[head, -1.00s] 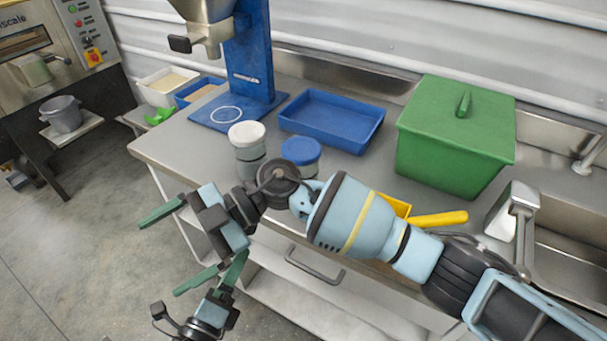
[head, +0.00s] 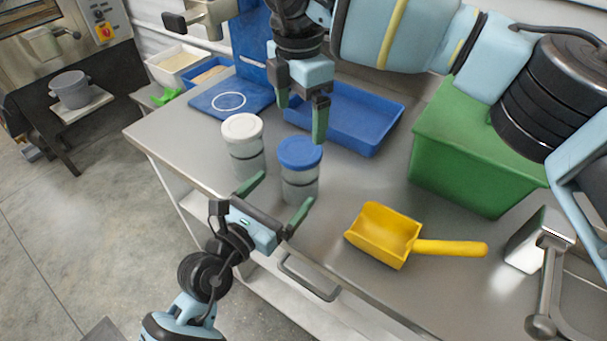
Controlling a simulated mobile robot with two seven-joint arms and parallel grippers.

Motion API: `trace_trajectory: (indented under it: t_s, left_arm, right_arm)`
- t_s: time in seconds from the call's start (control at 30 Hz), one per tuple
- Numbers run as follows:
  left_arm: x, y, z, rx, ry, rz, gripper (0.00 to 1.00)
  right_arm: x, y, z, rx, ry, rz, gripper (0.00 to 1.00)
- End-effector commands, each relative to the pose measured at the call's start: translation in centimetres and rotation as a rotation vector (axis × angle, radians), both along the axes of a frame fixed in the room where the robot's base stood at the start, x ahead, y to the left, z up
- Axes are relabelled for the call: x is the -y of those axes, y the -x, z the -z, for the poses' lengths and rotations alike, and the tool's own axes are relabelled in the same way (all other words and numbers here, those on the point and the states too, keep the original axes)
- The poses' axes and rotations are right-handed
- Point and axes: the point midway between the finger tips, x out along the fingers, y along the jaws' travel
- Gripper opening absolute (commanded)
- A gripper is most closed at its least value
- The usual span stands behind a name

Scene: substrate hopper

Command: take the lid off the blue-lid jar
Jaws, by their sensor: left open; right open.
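The blue-lid jar (head: 301,186) stands upright on the steel counter, with its blue lid (head: 300,153) on top. My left gripper (head: 288,187) is open at the front of this jar, its green fingers pointing toward the lower body, one to each side. Whether they touch the jar cannot be told. My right gripper (head: 301,119) is open and empty, pointing down above and just behind the blue lid. A gap shows between its fingertips and the lid.
A white-lid jar (head: 247,159) stands close on the left. A blue tray (head: 365,140) lies behind, partly hidden by my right arm. A green lidded box (head: 465,165) stands right. A yellow scoop (head: 390,238) lies at front right. The sink tap (head: 548,270) is far right.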

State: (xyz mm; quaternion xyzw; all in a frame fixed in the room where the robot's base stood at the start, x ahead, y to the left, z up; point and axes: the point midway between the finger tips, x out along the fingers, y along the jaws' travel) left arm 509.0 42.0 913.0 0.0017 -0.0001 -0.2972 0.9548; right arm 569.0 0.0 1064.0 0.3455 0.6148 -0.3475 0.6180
Motion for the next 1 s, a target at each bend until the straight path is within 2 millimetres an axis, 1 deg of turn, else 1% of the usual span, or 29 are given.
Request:
trace_trajectory:
  t_s: [0.17,0.4,0.6,0.8,1.0]
  left_arm:
    - [0.7,-1.1,-0.1,0.002,0.003,0.0,0.95]
    - [2.7,-3.9,-0.1,0.001,0.003,0.0,0.95]
    - [3.9,-5.8,-0.1,0.001,0.003,-0.001,0.95]
    - [4.4,-6.4,-0.1,-0.001,0.003,-0.001,0.95]
    - [4.4,-6.4,-0.1,0.0,0.004,-0.001,0.95]
  right_arm:
    - [0.0,0.0,0.0,-0.002,-0.003,-0.001,0.95]
    - [0.0,0.0,0.1,-0.002,-0.003,-0.002,0.95]
    - [-0.1,0.0,0.1,-0.001,-0.004,-0.003,0.95]
    - [-0.1,0.0,0.1,-0.001,-0.004,-0.003,0.95]
    - [-0.1,0.0,0.1,-0.001,-0.004,-0.003,0.95]
